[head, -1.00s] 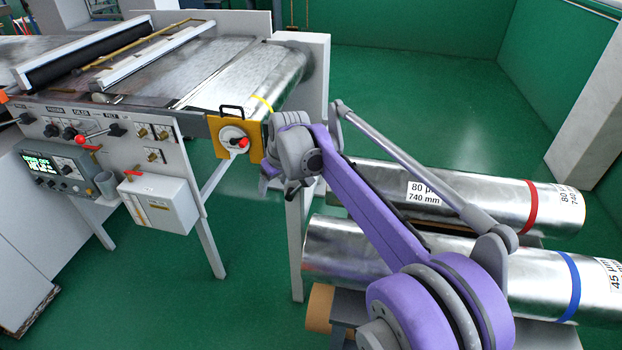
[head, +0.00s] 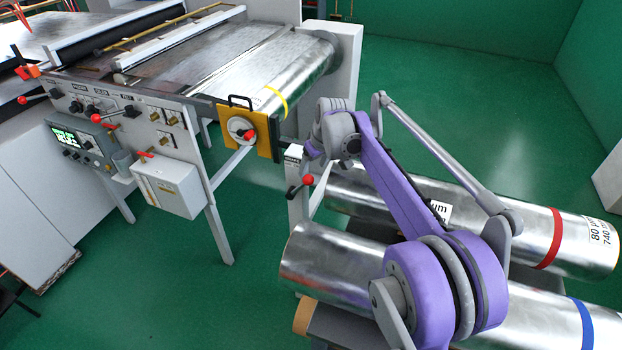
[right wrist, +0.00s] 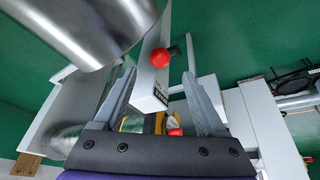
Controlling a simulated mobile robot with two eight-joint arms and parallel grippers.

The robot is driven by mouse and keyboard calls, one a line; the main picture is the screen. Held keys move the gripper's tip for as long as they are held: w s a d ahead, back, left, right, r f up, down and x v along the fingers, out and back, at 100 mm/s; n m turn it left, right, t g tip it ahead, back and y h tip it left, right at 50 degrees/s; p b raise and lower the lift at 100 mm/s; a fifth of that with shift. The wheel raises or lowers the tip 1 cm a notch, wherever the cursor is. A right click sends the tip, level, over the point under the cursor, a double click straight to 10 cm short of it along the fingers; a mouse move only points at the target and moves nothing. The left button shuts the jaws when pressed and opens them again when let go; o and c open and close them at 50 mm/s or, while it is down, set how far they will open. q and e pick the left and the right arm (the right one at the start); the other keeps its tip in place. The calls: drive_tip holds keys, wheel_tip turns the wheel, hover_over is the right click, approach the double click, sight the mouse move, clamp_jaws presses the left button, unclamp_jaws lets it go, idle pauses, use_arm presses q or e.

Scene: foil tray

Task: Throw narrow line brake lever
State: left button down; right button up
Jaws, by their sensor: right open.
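A lever with a red ball knob (head: 308,180) sticks out from a white post (head: 294,188) at the roller end of the machine; the post's label is too small to read fully. My right gripper (head: 316,154) is just above and beside this knob in the head view, its fingers largely hidden. In the right wrist view my right gripper (right wrist: 158,73) is open and empty. The red knob (right wrist: 161,57) shows between and beyond the fingertips, with the labelled post (right wrist: 150,88) beside it. I see no contact. My left gripper is not in view.
A yellow plate with a dial (head: 241,130) is left of the post. The control panel (head: 105,118) has other red-knobbed levers. Silver foil rolls (head: 335,262) lie beneath my right arm, with one close to the gripper in the wrist view (right wrist: 85,30). Green floor is clear behind.

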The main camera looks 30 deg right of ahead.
sight(309, 177)
drive_tip(key=x, duration=0.8)
drive_tip(key=shift+w+f, duration=0.15)
drive_tip(key=shift+f, duration=0.1)
clamp_jaws()
idle(1.0)
